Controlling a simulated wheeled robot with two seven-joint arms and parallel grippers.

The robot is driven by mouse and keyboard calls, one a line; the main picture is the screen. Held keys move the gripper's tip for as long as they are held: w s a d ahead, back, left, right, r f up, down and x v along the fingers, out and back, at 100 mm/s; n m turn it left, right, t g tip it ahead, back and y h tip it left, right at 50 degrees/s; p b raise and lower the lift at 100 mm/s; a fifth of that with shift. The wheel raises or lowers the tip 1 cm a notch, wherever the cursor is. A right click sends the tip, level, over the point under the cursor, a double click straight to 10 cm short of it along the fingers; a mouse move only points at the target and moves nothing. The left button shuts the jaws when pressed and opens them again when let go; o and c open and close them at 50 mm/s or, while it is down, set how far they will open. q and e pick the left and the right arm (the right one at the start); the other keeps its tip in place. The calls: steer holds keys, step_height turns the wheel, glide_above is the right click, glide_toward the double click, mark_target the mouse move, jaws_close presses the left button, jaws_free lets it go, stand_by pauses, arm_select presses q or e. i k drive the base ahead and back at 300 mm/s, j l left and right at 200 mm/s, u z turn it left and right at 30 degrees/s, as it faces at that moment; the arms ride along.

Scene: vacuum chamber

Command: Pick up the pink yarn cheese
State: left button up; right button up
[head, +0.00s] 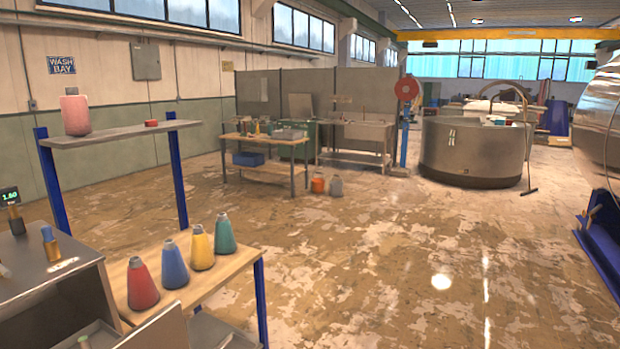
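A pink yarn cheese (75,115), a squat pink cylinder with a darker neck on top, stands upright near the left end of a raised grey shelf (120,136) at the left. The shelf rests on blue posts. Neither of my grippers shows in the head view, so their place relative to the pink cheese cannot be seen.
A small red item (151,123) lies on the same shelf. Below, red (142,284), blue (174,266), yellow (200,248) and teal (225,234) cones stand on a wooden table. A grey metal cabinet (60,272) stands at lower left. The central floor (400,260) is clear.

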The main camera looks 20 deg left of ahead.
mark_target(75, 107)
steer(key=i+l+u, duration=0.1)
steer(key=i, duration=0.45)
steer(key=i+l+u, duration=0.15)
steer(key=i, duration=0.4)
steer(key=i+l+u, duration=0.1)
steer(key=i+l, duration=0.15)
steer(key=i, duration=0.25)
